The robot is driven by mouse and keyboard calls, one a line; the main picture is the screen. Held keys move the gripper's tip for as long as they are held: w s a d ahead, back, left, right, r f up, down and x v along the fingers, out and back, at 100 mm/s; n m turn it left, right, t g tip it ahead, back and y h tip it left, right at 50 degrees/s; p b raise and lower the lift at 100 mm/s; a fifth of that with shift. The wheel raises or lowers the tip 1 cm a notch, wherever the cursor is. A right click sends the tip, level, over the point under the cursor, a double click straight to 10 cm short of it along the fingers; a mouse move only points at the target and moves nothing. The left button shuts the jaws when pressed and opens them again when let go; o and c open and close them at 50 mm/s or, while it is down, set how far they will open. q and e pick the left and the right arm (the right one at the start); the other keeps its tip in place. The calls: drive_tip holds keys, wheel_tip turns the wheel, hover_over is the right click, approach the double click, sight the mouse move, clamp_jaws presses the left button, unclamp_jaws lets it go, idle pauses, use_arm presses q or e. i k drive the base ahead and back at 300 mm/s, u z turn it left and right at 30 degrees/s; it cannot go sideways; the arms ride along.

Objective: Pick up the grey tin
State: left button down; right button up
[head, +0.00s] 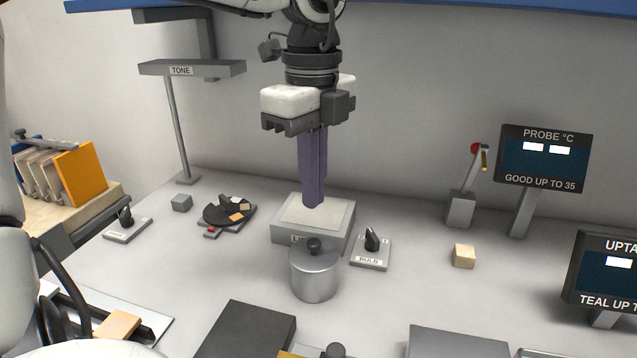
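The grey tin (314,278) is a round metal can with a dark knob on its lid. It stands upright on the white table near the middle of the head view. My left gripper (313,206) points down with its purple fingers together and nothing between them. In the picture its fingertips are above the tin's knob and overlap the pale top of a grey box behind the tin. Their exact height over the box is hard to judge. My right gripper is not in view.
The labelled grey box (338,218) stands right behind the tin. A BULB switch (371,250) is close on its right. A dark disc with tiles (229,212) lies to the left, a wooden cube (464,256) to the right. A dark slab (246,330) lies in front.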

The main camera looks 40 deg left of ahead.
sight(318, 289)
drive_tip(key=k, duration=1.5)
